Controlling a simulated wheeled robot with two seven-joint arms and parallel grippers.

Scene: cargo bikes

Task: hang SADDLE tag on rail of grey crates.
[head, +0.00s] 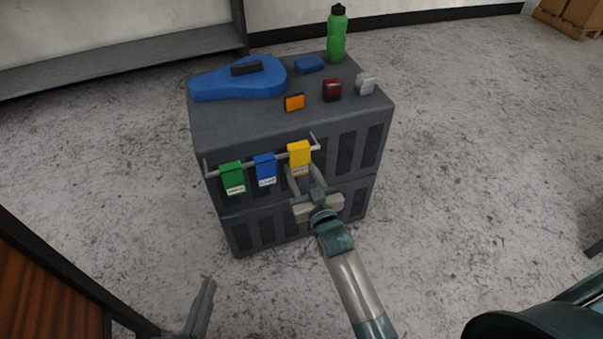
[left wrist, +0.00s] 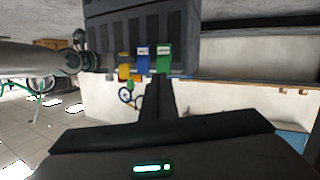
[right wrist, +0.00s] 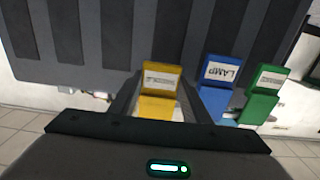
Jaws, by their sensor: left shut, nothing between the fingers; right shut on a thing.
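The yellow tag (head: 299,152), its label too blurred to read for certain, is at the right part of the rail (head: 223,168) on the front of the grey crates (head: 290,123). My right gripper (head: 300,174) is shut on the lower part of this tag, which also shows between its fingers in the right wrist view (right wrist: 160,80). I cannot tell whether its hook bears on the rail. A blue tag (head: 265,168), reading LAMP in the right wrist view (right wrist: 222,72), and a green tag (head: 232,177) hang left of it. My left gripper (head: 208,285) is shut and empty, low and apart from the crates.
On the crate top are a blue padded case (head: 235,85), a green bottle (head: 337,38), a blue item (head: 309,65), and orange (head: 294,102), red (head: 332,91) and white (head: 366,84) small pieces. A shelf (head: 120,62) stands behind left.

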